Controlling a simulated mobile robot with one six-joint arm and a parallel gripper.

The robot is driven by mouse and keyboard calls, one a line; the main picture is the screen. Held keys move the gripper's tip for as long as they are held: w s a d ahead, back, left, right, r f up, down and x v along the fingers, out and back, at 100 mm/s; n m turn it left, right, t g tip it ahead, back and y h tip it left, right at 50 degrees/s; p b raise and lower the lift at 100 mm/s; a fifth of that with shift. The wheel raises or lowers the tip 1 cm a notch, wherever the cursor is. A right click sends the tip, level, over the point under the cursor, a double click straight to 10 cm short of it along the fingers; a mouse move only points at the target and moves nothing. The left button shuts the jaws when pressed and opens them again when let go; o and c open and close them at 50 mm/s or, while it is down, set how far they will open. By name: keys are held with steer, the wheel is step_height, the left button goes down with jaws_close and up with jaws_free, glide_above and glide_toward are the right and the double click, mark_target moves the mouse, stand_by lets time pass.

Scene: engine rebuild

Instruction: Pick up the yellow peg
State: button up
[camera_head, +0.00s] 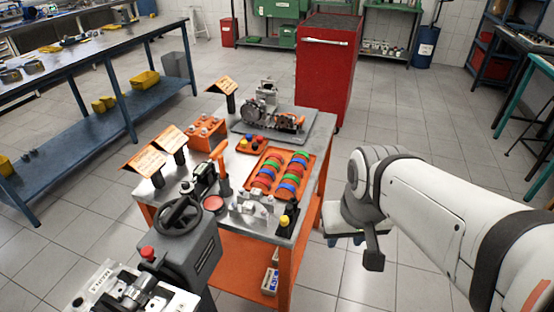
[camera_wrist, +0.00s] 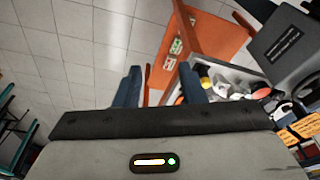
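A small yellow peg (camera_head: 284,220) stands on a dark block at the table's near right corner. A yellow top, likely the same peg (camera_wrist: 203,71), shows in the wrist view just right of the right finger. Another small yellow piece (camera_head: 243,141) is among coloured pieces on a small orange tray at mid-table; its shape is too small to tell. My gripper (camera_head: 345,239) is beside the table's right edge, over the floor, apart from the peg. In the wrist view my gripper (camera_wrist: 157,86) has its two blue fingers wide apart with nothing between them.
The orange-legged table (camera_head: 310,190) also carries an orange tray (camera_head: 270,194) of red, green and blue rings, an engine part (camera_head: 268,110) and orange signs (camera_head: 172,138). A red cabinet (camera_head: 325,75) stands behind. The floor right of the table is clear.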

steer(key=shift+o, duration=0.2)
steer(key=shift+s, duration=0.1)
steer(key=shift+o, duration=1)
steer(key=w+a+n+g+p, duration=0.1)
steer(key=w+a+n+p, duration=0.1)
steer(key=w+a, duration=0.3)
steer(key=w, duration=0.4)
steer(key=shift+w+f+n+g, duration=0.25)
steer(key=shift+w+n+g, duration=0.05)
steer(key=shift+w, duration=0.1)
steer(key=n+g+p, duration=0.1)
steer(key=n, duration=0.1)
glide_toward(284, 218)
steer(key=shift+s+d+f, duration=0.1)
steer(key=shift+d+f, duration=0.1)
steer(key=shift+d, duration=0.15)
steer(key=shift+w+a+f, duration=0.2)
steer(key=shift+f, duration=0.4)
step_height(284, 218, down, 7)
steer(key=shift+s+a+f+p, duration=0.1)
steer(key=shift+s+f+p, duration=0.05)
steer(key=shift+p, duration=0.35)
